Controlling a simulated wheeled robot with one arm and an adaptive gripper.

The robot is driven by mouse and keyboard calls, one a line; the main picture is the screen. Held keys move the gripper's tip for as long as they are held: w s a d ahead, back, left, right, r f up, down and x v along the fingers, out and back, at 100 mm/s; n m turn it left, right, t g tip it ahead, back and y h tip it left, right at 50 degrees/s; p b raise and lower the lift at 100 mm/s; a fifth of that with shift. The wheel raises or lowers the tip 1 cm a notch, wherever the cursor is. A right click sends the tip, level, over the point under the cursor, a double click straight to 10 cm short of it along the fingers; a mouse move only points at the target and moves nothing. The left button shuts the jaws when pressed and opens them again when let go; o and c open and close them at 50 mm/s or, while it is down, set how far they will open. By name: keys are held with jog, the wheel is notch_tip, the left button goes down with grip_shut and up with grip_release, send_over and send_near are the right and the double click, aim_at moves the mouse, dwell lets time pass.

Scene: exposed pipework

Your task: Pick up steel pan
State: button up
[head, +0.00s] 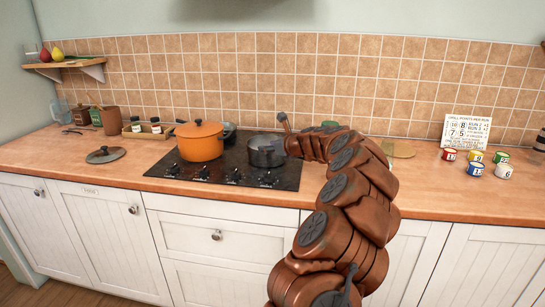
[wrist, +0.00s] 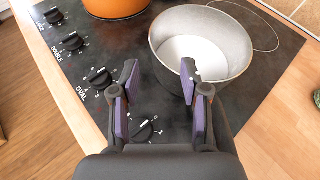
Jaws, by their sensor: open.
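The steel pan (head: 266,151) is a round grey pot standing on the front right of the black hob. In the wrist view the pan (wrist: 229,67) is seen from above, empty, with a pale inside. My gripper (wrist: 158,72) is open, with nothing held. In the picture its left finger lies left of the pan and its right finger overlaps the near wall and opening. I cannot tell whether the right finger is inside the rim or touching. In the head view my arm comes in from the right beside the pan, and the fingertips are hard to make out.
An orange pot (head: 199,140) stands left of the pan on the hob (head: 232,165). Knobs line the hob's front. A lid (head: 105,154) lies on the counter left. Spice jars stand in a tray (head: 145,132). Several mugs and a sign (head: 466,130) stand far right.

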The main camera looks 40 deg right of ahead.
jog(key=shift+a+f+x, duration=0.15)
jog(key=shift+x, duration=1.2)
jog(key=shift+a+f+x, duration=0.1)
jog(key=shift+a+x, duration=0.05)
jog(key=shift+x, duration=2.1)
jog(key=shift+r, duration=0.1)
grip_shut()
